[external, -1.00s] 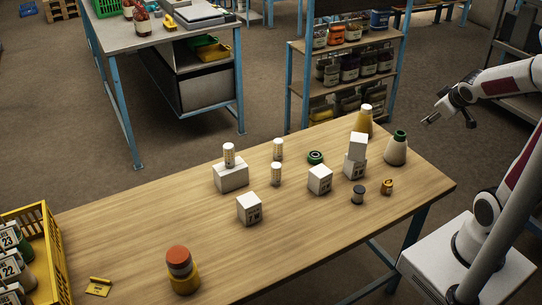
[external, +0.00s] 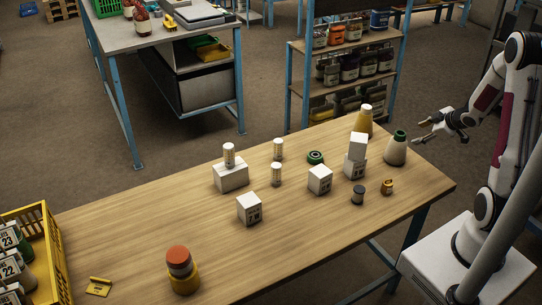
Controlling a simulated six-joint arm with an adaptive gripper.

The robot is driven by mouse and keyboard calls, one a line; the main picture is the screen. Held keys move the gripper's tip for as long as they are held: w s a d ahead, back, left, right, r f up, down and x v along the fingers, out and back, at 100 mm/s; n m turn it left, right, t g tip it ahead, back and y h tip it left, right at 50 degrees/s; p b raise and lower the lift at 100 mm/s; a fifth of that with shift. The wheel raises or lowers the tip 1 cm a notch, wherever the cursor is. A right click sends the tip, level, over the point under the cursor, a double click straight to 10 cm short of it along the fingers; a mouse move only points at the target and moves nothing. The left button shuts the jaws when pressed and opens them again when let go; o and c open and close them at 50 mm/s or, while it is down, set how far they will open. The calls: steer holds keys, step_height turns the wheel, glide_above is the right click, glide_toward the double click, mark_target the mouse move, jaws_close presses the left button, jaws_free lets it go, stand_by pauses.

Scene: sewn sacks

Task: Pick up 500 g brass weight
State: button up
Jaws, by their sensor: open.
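A small brass-yellow piece with dark marks (external: 387,187) stands near the right end of the wooden table (external: 320,245); it looks like the brass weight, but its marking is too small to read. A small dark grey cylinder (external: 358,194) stands just left of it. My gripper (external: 415,132) is open and empty, in the air by the table's far right edge.
Behind the brass piece are stacked white boxes (external: 356,158) and a yellow flask (external: 364,121). A green ring (external: 316,157), white boxes (external: 320,179) and small white-capped jars (external: 278,149) stand mid-table. A yellow crate (external: 42,235) is at left. The front middle is bare.

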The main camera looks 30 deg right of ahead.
mark_target(392, 193)
steer(key=f+y, duration=0.1)
steer(key=f, duration=0.3)
steer(key=s+a+f+n+y, duration=0.1)
steer(key=f, duration=0.1)
steer(key=shift+y, duration=0.3)
steer(key=s+a+f+y, duration=0.1)
steer(key=a+f+y, duration=0.1)
steer(key=s+a+f+y, duration=0.1)
steer(key=f, duration=0.1)
steer(key=shift+s+n+t, duration=0.35)
steer(key=shift+n+t, duration=0.05)
steer(key=s+a+y, duration=0.2)
steer(key=s+a+f+t+y, duration=0.1)
steer(key=s+a+y, duration=0.1)
steer(key=s+a, duration=0.1)
steer(key=s+a+f+t+y, duration=0.1)
steer(key=s+a+y, duration=0.1)
steer(key=s+a, duration=0.1)
steer(key=shift+s+a+f+y, duration=0.15)
steer(key=shift+f+y, duration=0.1)
steer(key=shift+y, duration=0.15)
steer(key=shift+s+a+r+t+y, duration=0.1)
steer(key=shift+s+a+t+y, duration=0.2)
steer(key=shift+s+t+y, duration=0.1)
steer(key=shift+w+a, duration=0.1)
steer(key=shift+x, duration=1.2)
